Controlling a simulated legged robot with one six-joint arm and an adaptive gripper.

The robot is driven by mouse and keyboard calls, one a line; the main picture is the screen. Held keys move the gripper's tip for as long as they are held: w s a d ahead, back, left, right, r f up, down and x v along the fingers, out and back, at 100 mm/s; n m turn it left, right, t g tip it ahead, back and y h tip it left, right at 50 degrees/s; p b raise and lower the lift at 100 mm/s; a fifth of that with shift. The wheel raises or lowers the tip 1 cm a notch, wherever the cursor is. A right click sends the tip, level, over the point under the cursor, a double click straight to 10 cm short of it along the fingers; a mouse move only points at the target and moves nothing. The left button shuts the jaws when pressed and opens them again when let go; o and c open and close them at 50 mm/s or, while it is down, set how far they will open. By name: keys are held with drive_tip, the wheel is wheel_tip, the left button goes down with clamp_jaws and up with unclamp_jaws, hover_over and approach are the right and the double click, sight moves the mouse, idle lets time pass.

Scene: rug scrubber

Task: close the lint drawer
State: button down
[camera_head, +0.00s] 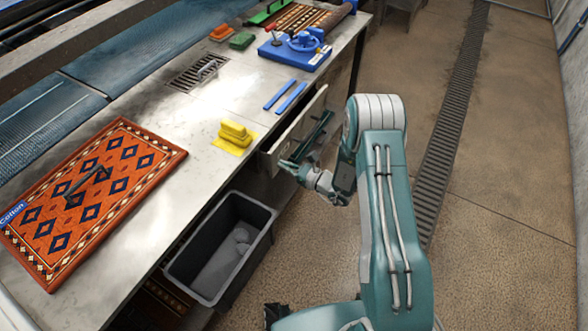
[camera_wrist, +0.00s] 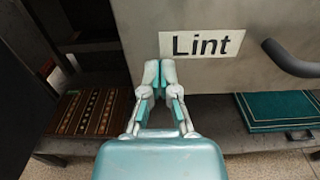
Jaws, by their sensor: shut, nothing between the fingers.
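The lint drawer (camera_head: 296,124) juts out from the front of the steel bench, partly open. Its metal front fills the upper part of the wrist view (camera_wrist: 275,70), with a white "Lint" label (camera_wrist: 201,44) and a dark bar handle (camera_wrist: 292,60) to the right. My gripper (camera_head: 288,165) is in front of the drawer's near end. In the wrist view my gripper (camera_wrist: 160,68) has its fingers together and empty, just below the label's left end. I cannot tell whether the fingertips touch the drawer front.
A grey bin (camera_head: 222,245) is below the bench edge, left of my gripper. On the bench are a patterned rug (camera_head: 95,190), a yellow block (camera_head: 235,132) and blue strips (camera_head: 285,96). Folded rugs (camera_wrist: 95,112) lie on a lower shelf. The floor to the right is clear.

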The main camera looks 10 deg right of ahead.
sight(273, 158)
drive_tip(key=shift+w, duration=0.1)
drive_tip(key=x, duration=0.4)
drive_tip(key=shift+w+a+r, duration=0.1)
drive_tip(key=shift+a, duration=0.15)
drive_tip(key=shift+d, duration=0.15)
